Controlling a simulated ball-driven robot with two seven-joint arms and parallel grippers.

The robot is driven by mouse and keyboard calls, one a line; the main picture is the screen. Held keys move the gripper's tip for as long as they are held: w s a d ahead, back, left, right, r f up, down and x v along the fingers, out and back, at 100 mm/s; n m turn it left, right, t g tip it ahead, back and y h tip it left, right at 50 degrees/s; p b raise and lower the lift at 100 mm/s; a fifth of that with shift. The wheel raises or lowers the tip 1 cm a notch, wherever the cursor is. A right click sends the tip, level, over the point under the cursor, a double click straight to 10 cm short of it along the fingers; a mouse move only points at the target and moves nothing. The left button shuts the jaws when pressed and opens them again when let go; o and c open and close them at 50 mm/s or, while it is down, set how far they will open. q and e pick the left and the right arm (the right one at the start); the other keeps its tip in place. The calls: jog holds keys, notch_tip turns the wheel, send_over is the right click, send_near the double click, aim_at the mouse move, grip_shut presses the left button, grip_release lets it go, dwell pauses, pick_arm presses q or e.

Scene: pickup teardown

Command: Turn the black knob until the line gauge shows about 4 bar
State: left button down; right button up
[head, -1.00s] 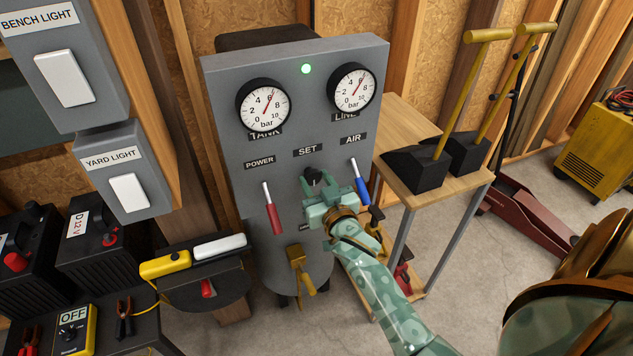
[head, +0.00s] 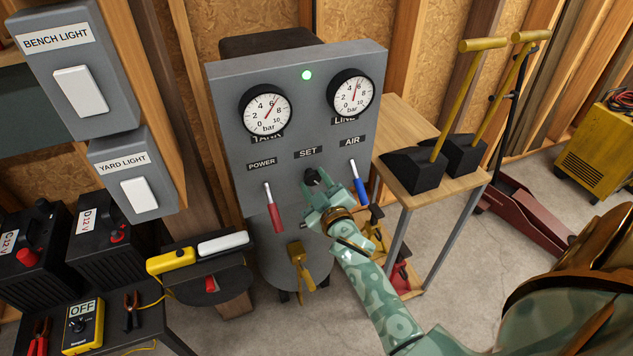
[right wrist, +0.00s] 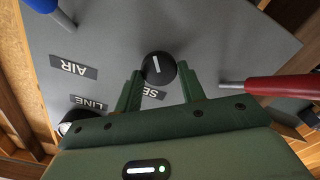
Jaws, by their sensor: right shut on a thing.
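The black knob (head: 312,176) sits under the SET label on the grey panel (head: 300,120). My right gripper (head: 319,187) is shut on it, with the fingers on either side. In the right wrist view the knob (right wrist: 158,68) shows a white mark between the fingertips (right wrist: 159,78). The line gauge (head: 351,92) is at the panel's upper right; its red needle points just right of straight up, between 4 and 6, roughly 5 to 6 bar. The tank gauge (head: 267,109) at the upper left reads about 6 or a little above. My left gripper is not in view.
The red POWER lever (head: 274,215) and the blue AIR lever (head: 361,190) flank the knob closely. A green lamp (head: 307,75) is lit. A yellow-handled valve (head: 301,265) hangs below. A wooden table (head: 455,178) stands right, batteries (head: 105,245) left.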

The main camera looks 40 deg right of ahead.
jog(key=shift+f+n, duration=0.1)
jog(key=shift+n, duration=0.4)
jog(key=o, duration=0.9)
jog(key=shift+o, duration=0.2)
